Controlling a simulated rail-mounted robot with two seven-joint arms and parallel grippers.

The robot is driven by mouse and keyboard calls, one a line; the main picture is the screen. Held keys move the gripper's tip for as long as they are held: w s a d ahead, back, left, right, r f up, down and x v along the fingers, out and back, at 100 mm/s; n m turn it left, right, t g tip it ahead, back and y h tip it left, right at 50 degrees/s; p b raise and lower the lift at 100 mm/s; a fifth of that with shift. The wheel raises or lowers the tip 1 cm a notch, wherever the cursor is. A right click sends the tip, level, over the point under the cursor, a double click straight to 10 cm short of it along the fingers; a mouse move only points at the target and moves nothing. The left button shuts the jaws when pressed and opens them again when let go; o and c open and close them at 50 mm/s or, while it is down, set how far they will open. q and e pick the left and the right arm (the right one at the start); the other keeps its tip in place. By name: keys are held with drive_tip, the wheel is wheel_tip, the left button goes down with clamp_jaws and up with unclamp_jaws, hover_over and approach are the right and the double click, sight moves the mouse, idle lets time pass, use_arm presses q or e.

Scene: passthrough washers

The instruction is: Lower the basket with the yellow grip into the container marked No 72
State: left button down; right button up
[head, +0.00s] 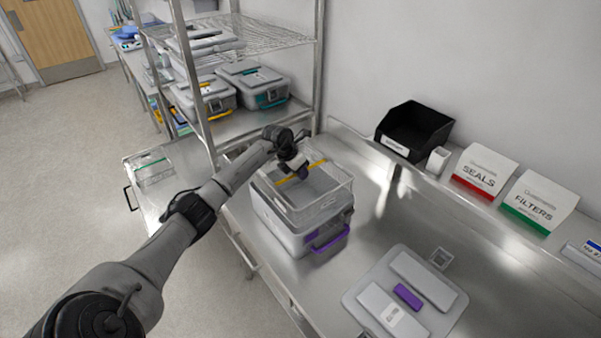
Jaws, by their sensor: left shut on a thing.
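My left gripper (301,172) is shut on the yellow grip (316,164) of a wire basket. The basket (328,199) is over the open grey container (282,232) with a purple handle, on the steel bench. Its upper part stands above the container's rim. I cannot tell how far its lower part is inside. No number is legible on the container. A grey lid (376,299) with a purple piece and a small white label lies flat to the right; its label is too small to read surely. My right gripper is not in view.
A second basket with a green grip (152,162) is at the left. Closed grey boxes (264,86) stand on the rack behind. A black bin (415,130), a SEALS box (484,171) and a FILTERS box (539,202) line the back ledge.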

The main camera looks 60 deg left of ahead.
sight(301, 185)
use_arm(q)
drive_tip(key=shift+w+r, duration=0.1)
drive_tip(key=shift+f+b, duration=0.3)
drive_tip(key=shift+f, duration=0.2)
idle(0.3)
drive_tip(key=shift+f+b, duration=0.3)
drive_tip(key=shift+f, duration=0.4)
drive_tip(key=shift+f+b, duration=0.35)
drive_tip(key=shift+b, duration=0.05)
drive_tip(key=shift+f, duration=0.25)
drive_tip(key=shift+f+b, duration=0.7)
drive_tip(key=shift+f, duration=0.1)
drive_tip(key=shift+f, duration=0.25)
drive_tip(key=shift+f, duration=0.1)
